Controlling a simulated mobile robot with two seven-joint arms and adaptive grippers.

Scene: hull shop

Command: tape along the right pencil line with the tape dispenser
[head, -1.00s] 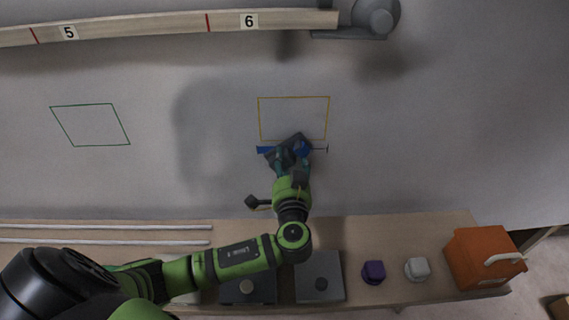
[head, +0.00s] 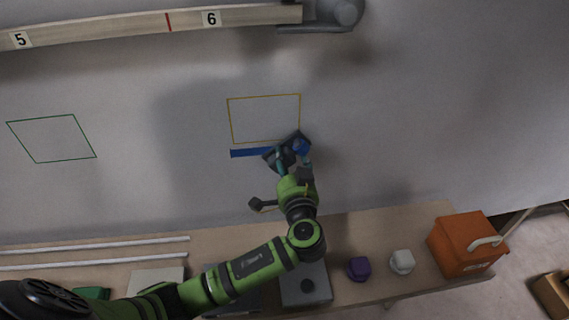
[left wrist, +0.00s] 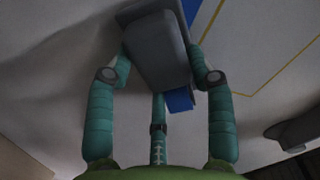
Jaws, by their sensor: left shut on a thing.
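My left gripper (head: 285,158) is shut on the tape dispenser (head: 299,146), a dark grey body with a blue roll, held against the grey hull wall. In the left wrist view the dispenser (left wrist: 155,48) sits between the two teal fingers. A strip of blue tape (head: 249,153) lies on the wall to the left of the dispenser, just below the yellow outline. Blue tape (left wrist: 180,100) also shows beside the dispenser body in the wrist view. The right pencil line is hidden behind the tape, dispenser and gripper. My right gripper is not in view.
A yellow outline (head: 265,97) is just above the tape and a green outline (head: 45,118) is far left. A numbered rail (head: 120,26) crosses the top.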

